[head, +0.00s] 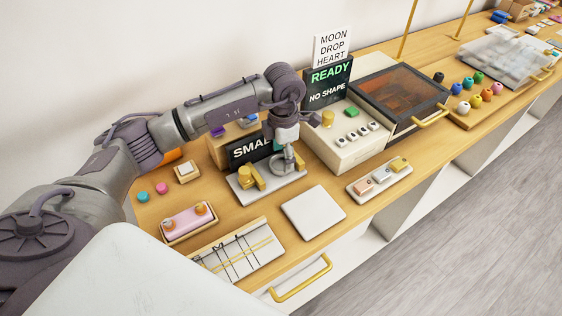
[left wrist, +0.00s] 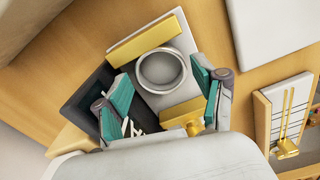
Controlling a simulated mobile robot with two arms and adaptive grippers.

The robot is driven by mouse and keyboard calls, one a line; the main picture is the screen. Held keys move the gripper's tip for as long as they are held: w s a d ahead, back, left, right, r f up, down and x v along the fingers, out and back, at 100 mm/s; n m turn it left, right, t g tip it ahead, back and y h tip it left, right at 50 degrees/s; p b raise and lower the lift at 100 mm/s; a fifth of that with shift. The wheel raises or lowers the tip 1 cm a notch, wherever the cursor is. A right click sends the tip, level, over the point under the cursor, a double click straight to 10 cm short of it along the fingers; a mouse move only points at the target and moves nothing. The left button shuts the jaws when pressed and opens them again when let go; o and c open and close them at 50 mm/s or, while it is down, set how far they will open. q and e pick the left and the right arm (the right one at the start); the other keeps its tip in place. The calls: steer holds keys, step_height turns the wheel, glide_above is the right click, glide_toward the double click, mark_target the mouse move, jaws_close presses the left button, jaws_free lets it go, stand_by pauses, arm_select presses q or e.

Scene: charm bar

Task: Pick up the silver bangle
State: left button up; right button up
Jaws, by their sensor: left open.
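The silver bangle (left wrist: 161,70) shows in the left wrist view as a round grey ring on a white stand (left wrist: 172,103) with gold blocks at two sides. My left gripper (left wrist: 162,84) is open, with one teal finger to the left of the ring and one to the right. I cannot tell whether the fingers touch it. In the head view my left gripper (head: 286,153) points down over the white stand (head: 262,188), in front of a dark screen reading "SMAL" (head: 243,152). My right gripper is not in view.
A blank white plate (head: 313,212) lies right of the stand. A white rack with gold rods (head: 238,250) and a pink tray (head: 187,221) are nearer. A white button console (head: 345,140) stands close on the right, beside a dark-lidded box (head: 402,95).

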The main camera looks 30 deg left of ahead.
arm_select(q)
steer(key=shift+f, duration=1.1)
steer(key=c, duration=0.9)
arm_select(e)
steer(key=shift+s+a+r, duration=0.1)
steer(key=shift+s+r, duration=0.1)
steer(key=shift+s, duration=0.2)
